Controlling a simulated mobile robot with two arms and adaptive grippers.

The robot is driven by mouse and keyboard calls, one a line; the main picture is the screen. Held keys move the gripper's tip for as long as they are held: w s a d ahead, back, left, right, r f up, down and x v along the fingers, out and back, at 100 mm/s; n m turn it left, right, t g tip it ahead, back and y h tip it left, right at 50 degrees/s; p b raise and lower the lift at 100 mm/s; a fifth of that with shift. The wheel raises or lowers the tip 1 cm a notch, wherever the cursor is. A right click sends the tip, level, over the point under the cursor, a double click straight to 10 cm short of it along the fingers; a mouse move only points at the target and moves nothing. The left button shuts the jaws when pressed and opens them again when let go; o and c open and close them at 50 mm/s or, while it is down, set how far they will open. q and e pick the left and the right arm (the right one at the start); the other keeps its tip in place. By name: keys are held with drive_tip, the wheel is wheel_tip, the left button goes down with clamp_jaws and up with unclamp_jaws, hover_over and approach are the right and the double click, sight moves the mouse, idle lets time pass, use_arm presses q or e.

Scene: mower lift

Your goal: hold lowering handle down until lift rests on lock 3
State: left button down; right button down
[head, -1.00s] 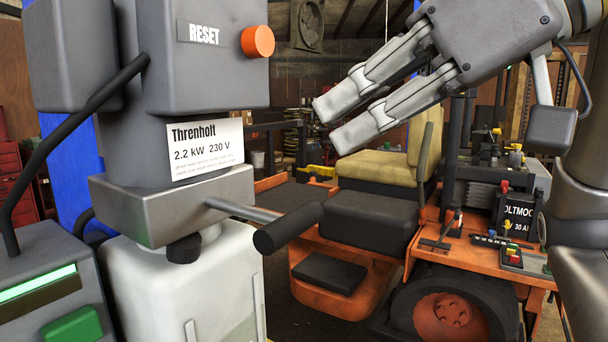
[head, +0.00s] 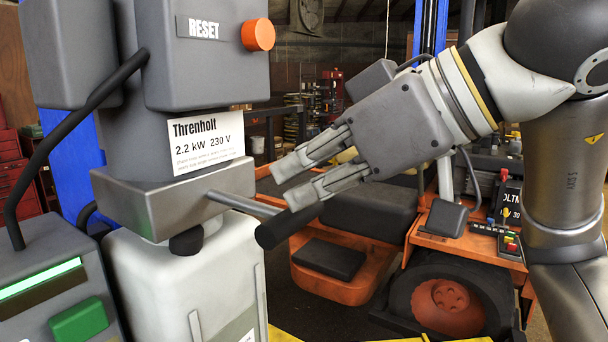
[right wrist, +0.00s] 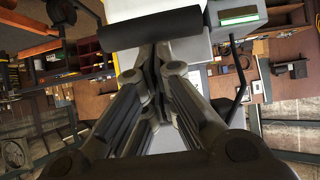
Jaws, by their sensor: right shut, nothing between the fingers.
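The lowering handle (head: 290,225) is a metal rod with a black grip, sticking out to the right from the grey block under the Threnholt power unit (head: 200,150). My right gripper (head: 281,182) is shut and empty, its fingertips just above the rod and grip in the head view. I cannot tell whether they touch. In the right wrist view the black grip (right wrist: 140,32) lies across the top, beyond the fingertips (right wrist: 158,48). My left gripper is out of view. No lock is clearly visible.
An orange RESET button (head: 258,35) is on the unit's upper box. A green button (head: 80,321) is on the grey box at lower left. An orange mower with a black wheel (head: 447,305) stands behind my right arm. Blue posts (head: 68,165) rise behind.

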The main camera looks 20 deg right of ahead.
wheel_tip(320, 180, down, 7)
drive_tip(key=t+y+b, duration=0.2)
drive_tip(key=t+b, duration=0.1)
drive_tip(key=b, duration=0.8)
drive_tip(key=shift+s+b, duration=0.15)
drive_tip(key=shift+b, duration=0.2)
drive_tip(key=shift+f, duration=0.2)
drive_tip(key=shift+r, duration=0.1)
drive_tip(key=r+p, duration=0.1)
drive_tip(key=s+r+p, duration=0.1)
drive_tip(key=r, duration=0.1)
drive_tip(key=d+r+p, duration=0.1)
drive_tip(key=shift+s+r+p, duration=0.2)
drive_tip(key=shift+r+p, duration=0.05)
drive_tip(key=shift+p, duration=0.05)
drive_tip(key=b, duration=0.2)
approach(321, 209)
drive_tip(key=shift+y, duration=0.3)
drive_tip(key=shift+s+a+r, duration=0.15)
drive_tip(key=shift+s+r, duration=0.05)
drive_tip(key=shift+s, duration=0.6)
drive_tip(key=shift+s+a+r, duration=0.15)
drive_tip(key=shift+s, duration=0.6)
drive_tip(key=shift+s+a+r, duration=0.15)
drive_tip(key=shift+s+r, duration=0.05)
drive_tip(key=shift+s, duration=0.6)
